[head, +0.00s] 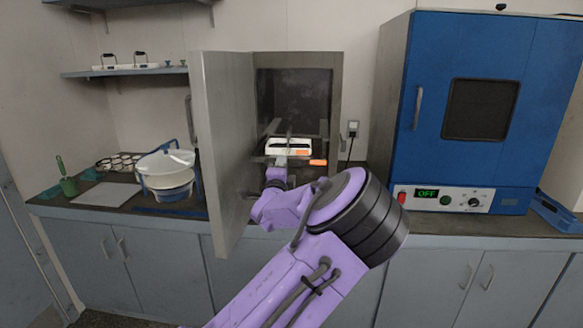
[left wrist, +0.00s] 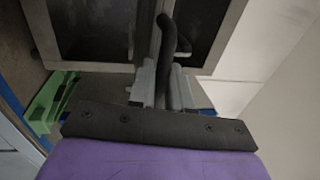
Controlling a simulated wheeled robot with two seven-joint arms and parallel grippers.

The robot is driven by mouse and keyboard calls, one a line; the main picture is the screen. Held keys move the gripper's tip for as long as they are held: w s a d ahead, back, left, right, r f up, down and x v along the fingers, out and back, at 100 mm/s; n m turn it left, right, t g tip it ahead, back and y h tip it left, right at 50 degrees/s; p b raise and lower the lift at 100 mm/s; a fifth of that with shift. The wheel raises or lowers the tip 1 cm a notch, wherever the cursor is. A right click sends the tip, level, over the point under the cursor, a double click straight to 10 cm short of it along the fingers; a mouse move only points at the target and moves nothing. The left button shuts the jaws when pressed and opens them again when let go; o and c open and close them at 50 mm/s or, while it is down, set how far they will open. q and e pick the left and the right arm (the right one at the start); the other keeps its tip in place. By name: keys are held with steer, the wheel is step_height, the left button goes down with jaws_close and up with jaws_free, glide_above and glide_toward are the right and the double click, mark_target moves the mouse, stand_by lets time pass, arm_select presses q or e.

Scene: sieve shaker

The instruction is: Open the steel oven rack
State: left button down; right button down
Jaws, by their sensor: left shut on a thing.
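The steel oven (head: 297,58) is a grey cabinet with a dark interior, and its door (head: 222,140) stands wide open to the left. In the opening, grey bars of the rack (head: 272,127) show around a pale block with orange parts (head: 290,146). My left gripper (head: 289,158) is in front of the opening, its fingers hard to make out there. In the left wrist view my left gripper (left wrist: 165,92) has its grey fingers shut on a dark bent bar (left wrist: 172,50), which looks like the rack's handle. My right gripper is not in view.
A blue oven (head: 460,105) with an OFF display stands on the counter (head: 490,227) at the right. A white bowl stack with blue handles (head: 168,175) is left of the open door. A shelf (head: 125,71) hangs at upper left.

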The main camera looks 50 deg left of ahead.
arm_select(q)
steer(key=shift+s, duration=0.1)
steer(key=shift+d, duration=0.1)
steer(key=c, duration=1.3)
jaws_free()
steer(key=shift+o, duration=0.2)
steer(key=b+v, duration=0.2)
steer(key=v, duration=0.5)
steer(key=shift+d, duration=0.2)
